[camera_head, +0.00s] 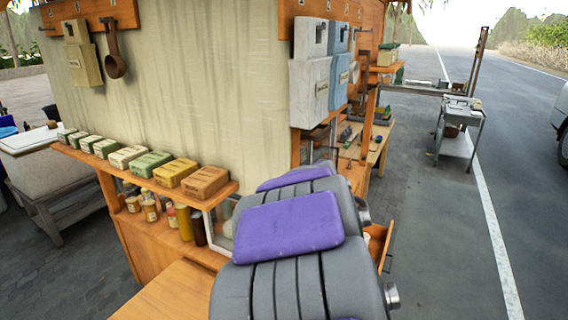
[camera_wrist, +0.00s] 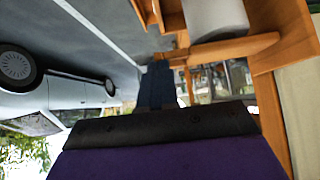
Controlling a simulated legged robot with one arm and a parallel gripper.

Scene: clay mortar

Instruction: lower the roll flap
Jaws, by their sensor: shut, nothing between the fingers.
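A beige canvas sheet (camera_head: 170,95) hangs as the side of the wooden stall, spread down to the shelf. I cannot tell whether it is the roll flap. A cream surface (camera_wrist: 303,105) also shows at the right edge of the wrist view. My gripper (camera_wrist: 160,125) is the dark grey and purple shape at the bottom of the wrist view. It is shut and holds nothing. In the head view my grey and purple arm reaches forward beside the stall's corner and hides the gripper. No contact with the canvas is visible.
A wooden ledge (camera_head: 225,190) carries several small boxes, with jars below. Grey and blue bags (camera_head: 312,75) hang at the stall's corner. A pale rounded object (camera_wrist: 215,18) sits among wooden boards. A metal cart (camera_head: 460,130) stands on paving to the right. A car (camera_wrist: 60,90) is parked beyond.

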